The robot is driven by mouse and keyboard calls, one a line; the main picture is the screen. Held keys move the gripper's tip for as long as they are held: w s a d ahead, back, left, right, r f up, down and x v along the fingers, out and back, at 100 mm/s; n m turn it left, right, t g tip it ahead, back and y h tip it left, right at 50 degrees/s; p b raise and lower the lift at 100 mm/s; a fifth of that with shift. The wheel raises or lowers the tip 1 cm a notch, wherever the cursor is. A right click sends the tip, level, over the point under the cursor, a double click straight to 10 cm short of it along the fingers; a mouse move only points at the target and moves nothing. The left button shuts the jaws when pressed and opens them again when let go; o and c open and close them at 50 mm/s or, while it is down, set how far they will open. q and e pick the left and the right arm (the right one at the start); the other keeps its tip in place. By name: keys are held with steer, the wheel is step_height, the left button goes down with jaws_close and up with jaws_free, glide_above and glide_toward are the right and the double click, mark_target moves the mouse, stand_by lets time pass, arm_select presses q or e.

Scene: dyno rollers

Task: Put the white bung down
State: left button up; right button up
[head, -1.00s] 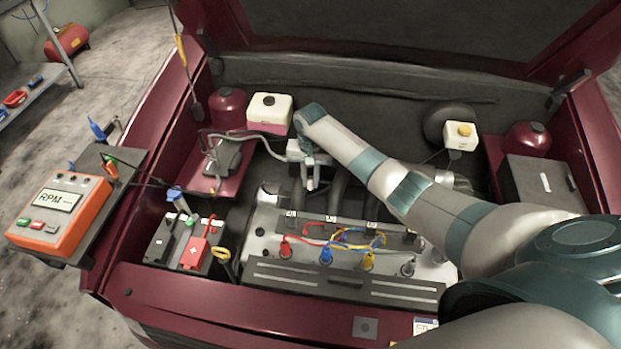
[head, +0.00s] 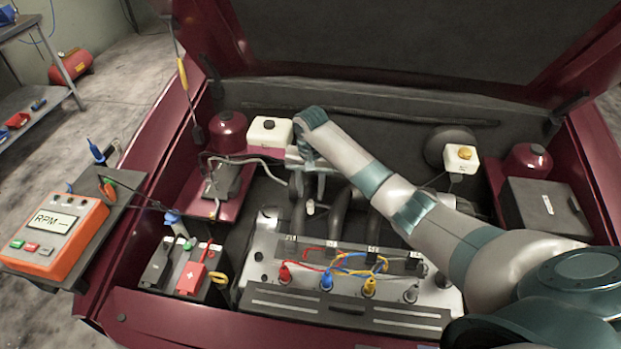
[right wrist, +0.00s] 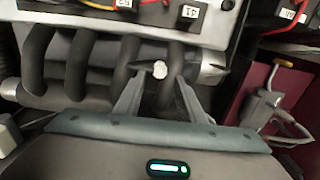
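The white bung (right wrist: 160,68) is small and pale. In the right wrist view it sits between the tips of my right gripper (right wrist: 160,76), which is closed on it. In the head view the bung (head: 310,208) shows just below my right gripper (head: 312,190), over the dark curved pipes behind the engine. It appears held in the air, with no surface clearly touching its underside. My left gripper is not in view.
The pale engine cover (head: 262,250) with coloured leads lies in front. A white reservoir (head: 270,131) and a maroon shelf (head: 228,207) with a grey part (head: 222,181) are left. The battery (head: 158,264) stands front left; an orange RPM meter (head: 55,235) is outside the bay.

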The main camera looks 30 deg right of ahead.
mark_target(310, 202)
step_height(310, 202, up, 6)
steer(key=b, duration=0.1)
stand_by(0.9)
